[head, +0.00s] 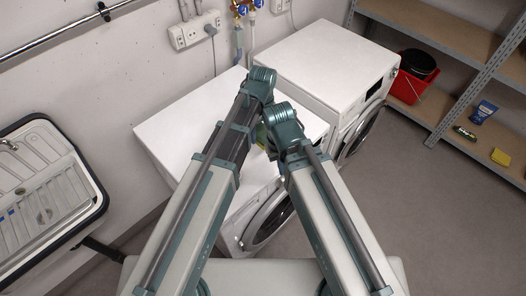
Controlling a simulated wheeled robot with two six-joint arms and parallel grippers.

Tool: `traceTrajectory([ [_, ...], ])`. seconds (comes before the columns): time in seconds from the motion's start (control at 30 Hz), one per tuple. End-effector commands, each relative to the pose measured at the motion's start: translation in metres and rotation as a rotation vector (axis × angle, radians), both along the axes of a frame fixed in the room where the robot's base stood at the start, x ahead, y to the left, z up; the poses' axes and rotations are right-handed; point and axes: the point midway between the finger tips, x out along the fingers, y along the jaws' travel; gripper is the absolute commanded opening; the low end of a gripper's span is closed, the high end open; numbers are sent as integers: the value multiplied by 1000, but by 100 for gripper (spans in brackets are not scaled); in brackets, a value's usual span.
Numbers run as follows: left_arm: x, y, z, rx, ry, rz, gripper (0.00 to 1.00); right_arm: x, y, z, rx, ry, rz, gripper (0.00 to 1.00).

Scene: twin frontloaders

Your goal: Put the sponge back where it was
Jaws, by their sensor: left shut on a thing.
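My left arm reaches over the left washing machine (170,125). My left gripper (262,137) is mostly hidden between the two arms, above or at the machine's top. It is shut on a small yellow-green thing (261,132), of which only a sliver shows; I cannot tell whether it is the sponge. A yellow block (501,157) that looks like a sponge lies on the low shelf at the right, away from both arms. My right arm ends at its wrist near the left one, and its gripper is hidden.
A second washing machine (325,62) stands just to the right. A sink (45,195) is at the left. The floor at right is clear.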

Motion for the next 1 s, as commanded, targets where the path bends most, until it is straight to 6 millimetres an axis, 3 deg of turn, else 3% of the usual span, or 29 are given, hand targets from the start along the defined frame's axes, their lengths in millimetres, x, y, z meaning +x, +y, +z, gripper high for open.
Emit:
traceTrajectory([
  [0.27, -2, -6, -1, -18, 3, 2, 35, 0, 0, -1, 0, 0, 0, 0],
  [0.7, -2, -6, -59, -17, 3, 2, 35, 0, 0, -59, 0, 0, -1, 0],
  [1.0, -2, -6, -64, -16, 2, 2, 35, 0, 0, -64, 0, 0, -1, 0],
])
